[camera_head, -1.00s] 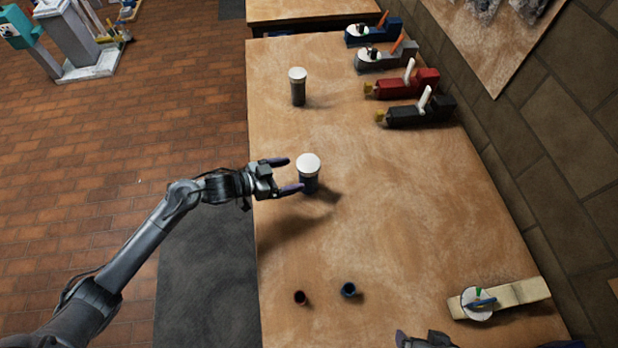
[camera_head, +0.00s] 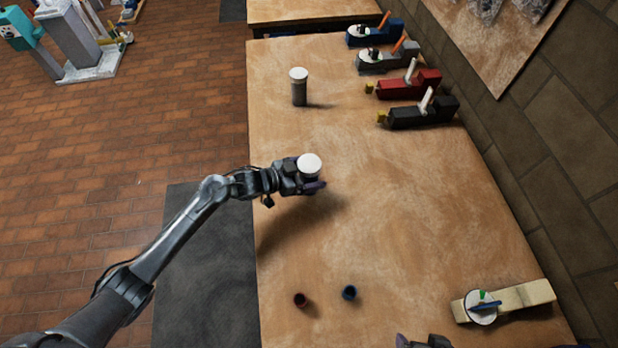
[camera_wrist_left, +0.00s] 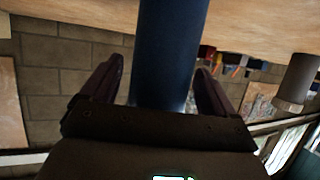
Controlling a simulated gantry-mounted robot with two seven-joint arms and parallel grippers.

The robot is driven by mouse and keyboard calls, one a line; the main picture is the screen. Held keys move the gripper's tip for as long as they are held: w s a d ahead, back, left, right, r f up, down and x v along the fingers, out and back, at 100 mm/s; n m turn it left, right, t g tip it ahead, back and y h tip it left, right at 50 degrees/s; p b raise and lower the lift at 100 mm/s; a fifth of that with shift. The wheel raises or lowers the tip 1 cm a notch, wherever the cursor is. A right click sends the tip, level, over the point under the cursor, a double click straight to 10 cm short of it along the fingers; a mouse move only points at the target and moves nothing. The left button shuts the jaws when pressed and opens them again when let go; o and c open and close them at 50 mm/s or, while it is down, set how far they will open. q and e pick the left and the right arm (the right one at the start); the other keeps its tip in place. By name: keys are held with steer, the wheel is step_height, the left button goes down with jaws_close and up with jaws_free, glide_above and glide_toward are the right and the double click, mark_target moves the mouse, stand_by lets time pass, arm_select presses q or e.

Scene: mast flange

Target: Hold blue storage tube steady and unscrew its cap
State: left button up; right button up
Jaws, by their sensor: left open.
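The blue storage tube stands upright on the wooden table. In the head view its white cap (camera_head: 309,166) shows, while my left gripper (camera_head: 312,182) hides most of its body. In the left wrist view the dark blue body (camera_wrist_left: 170,45) rises between the two fingers of my left gripper (camera_wrist_left: 160,78). The gripper is open around the tube, with a small gap at the left finger; contact at the right finger is unclear. A dark part of my right gripper (camera_head: 425,342) shows at the bottom edge, its fingers not clear.
A grey tube with a white cap (camera_head: 299,88) stands further back. A wooden piece with a white disc (camera_head: 530,295) lies at right. Several coloured tools line the back right. The table's middle is clear.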

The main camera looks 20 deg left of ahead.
mark_target(307, 165)
arm_select(q)
steer(key=c, duration=1.2)
steer(key=shift+r, duration=0.15)
steer(key=shift+r, duration=0.4)
arm_select(e)
steer(key=shift+r, duration=0.15)
arm_select(q)
step_height(307, 165, up, 4)
steer(key=shift+d+f+p, duration=0.15)
steer(key=shift+p, duration=0.45)
arm_select(e)
steer(key=shift+r, duration=0.4)
arm_select(q)
steer(key=s+d+r+p, duration=0.1)
steer(key=s+d+r, duration=0.4)
steer(key=d, duration=0.5)
steer(key=shift+s+r, duration=0.15)
steer(key=shift+r, duration=0.5)
arm_select(e)
steer(key=shift+r, duration=0.7)
